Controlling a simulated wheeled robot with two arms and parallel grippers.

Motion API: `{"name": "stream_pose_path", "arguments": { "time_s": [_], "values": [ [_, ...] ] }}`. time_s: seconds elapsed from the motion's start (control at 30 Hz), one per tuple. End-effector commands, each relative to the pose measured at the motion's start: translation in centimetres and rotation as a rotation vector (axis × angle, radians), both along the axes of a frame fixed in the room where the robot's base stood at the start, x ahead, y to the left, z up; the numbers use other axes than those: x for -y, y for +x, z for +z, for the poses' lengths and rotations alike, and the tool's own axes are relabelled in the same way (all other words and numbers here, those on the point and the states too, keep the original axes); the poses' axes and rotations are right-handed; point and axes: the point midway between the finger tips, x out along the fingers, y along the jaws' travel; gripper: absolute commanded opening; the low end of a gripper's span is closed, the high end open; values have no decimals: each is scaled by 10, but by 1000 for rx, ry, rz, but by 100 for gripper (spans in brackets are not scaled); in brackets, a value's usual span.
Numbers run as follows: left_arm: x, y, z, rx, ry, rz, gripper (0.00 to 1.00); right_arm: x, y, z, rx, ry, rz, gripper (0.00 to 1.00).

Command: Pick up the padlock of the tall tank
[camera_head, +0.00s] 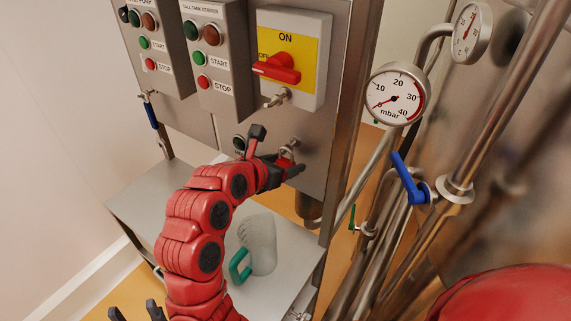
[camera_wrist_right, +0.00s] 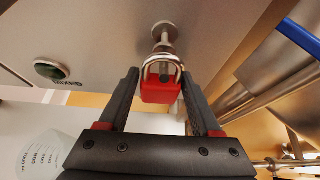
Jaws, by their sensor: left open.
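A red padlock (camera_wrist_right: 161,90) with a silver shackle hangs from a metal pin on the grey panel, seen in the right wrist view. In the head view it shows as a small red patch (camera_head: 285,161), partly hidden by my right gripper (camera_head: 281,170). In the right wrist view the two dark fingers of my right gripper (camera_wrist_right: 160,76) are apart, one on each side of the padlock, with narrow gaps. My left gripper (camera_head: 136,311) is open and empty at the lower left edge of the head view, its fingertips just showing.
Above the padlock is a yellow switch plate with a red rotary handle (camera_head: 277,69). Start/stop boxes (camera_head: 211,52) are to its left. A clear beaker with a green handle (camera_head: 240,266) stands on the steel shelf (camera_head: 150,205) below. Pipes, a gauge (camera_head: 397,94) and a blue valve lever (camera_head: 407,178) are right.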

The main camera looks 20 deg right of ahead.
Motion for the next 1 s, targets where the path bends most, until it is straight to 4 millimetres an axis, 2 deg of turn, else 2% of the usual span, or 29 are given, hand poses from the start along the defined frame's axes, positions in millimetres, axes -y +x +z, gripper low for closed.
{"name": "stream_pose_path", "arguments": {
  "time_s": [0.03, 0.33, 0.67, 0.9, 1.0],
  "values": [
    [0, 0, 0, 0, 0, 0, 57, 0, 0, 0, 0, 0, 0, 54],
    [0, 0, 0, 0, 0, 0, 57, 0, 0, 0, 0, 0, 0, 0],
    [0, 0, -2, 0, 0, 0, 57, 0, 0, 1, 1, 1, 0, 0],
    [0, 0, -17, 0, 0, 0, 57, 0, 0, 13, 2, 2, -1, 0],
    [0, 0, -27, 0, 0, 0, 57, -20, -13, 11, 3, 1, 7, 0]
  ]
}}
